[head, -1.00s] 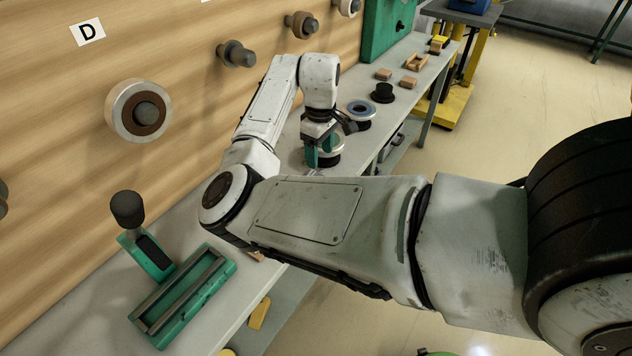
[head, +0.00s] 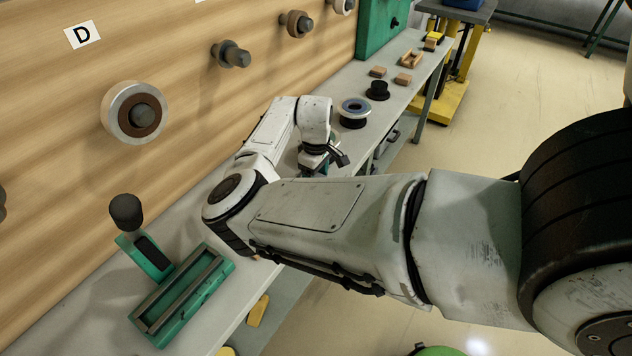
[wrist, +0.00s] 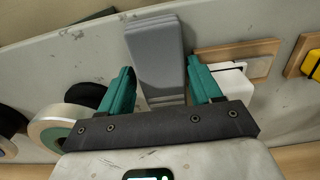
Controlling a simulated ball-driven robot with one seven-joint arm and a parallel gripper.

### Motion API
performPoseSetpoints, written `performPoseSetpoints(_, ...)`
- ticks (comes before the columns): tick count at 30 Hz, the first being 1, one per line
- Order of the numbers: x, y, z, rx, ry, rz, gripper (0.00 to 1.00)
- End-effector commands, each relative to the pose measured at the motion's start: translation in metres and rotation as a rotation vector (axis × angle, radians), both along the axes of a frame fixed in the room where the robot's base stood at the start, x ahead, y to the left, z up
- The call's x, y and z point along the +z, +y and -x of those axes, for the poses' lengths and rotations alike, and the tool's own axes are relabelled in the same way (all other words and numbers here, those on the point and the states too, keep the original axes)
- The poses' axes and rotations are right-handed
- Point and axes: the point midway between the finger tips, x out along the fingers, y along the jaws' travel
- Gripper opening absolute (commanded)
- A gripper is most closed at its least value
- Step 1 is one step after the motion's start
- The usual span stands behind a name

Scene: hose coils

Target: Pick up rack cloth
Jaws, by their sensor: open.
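A grey, flat, folded stack that looks like the rack cloth (wrist: 158,50) lies on the bench in the wrist view. My gripper (wrist: 161,80) is open, with one teal finger on each side of the cloth's near part. Gaps show beside the cloth, and I cannot tell whether a finger touches it. The cloth's nearest end is hidden behind the dark gripper bar. In the head view my gripper (head: 318,166) is low at the bench, its fingertips mostly hidden behind my forearm, and I cannot make out the cloth there.
In the wrist view, a pale ring-shaped coil (wrist: 48,134) and a black one (wrist: 86,95) are at left. A wooden frame (wrist: 265,61) and a white piece are close right of the fingers.

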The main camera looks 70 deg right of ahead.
Motion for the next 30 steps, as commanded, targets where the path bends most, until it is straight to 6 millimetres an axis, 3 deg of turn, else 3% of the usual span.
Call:
performPoseSetpoints(2, 0.000, 0.000, 0.000, 0.000, 0.000, 0.000, 0.64)
performPoseSetpoints(14, 0.000, 0.000, 0.000, 0.000, 0.000, 0.000, 0.26)
performPoseSetpoints(23, 0.003, 0.000, 0.000, 0.000, 0.000, 0.000, 0.26)
performPoseSetpoints(30, 0.023, -0.001, 0.000, 0.000, -0.001, 0.002, 0.26)
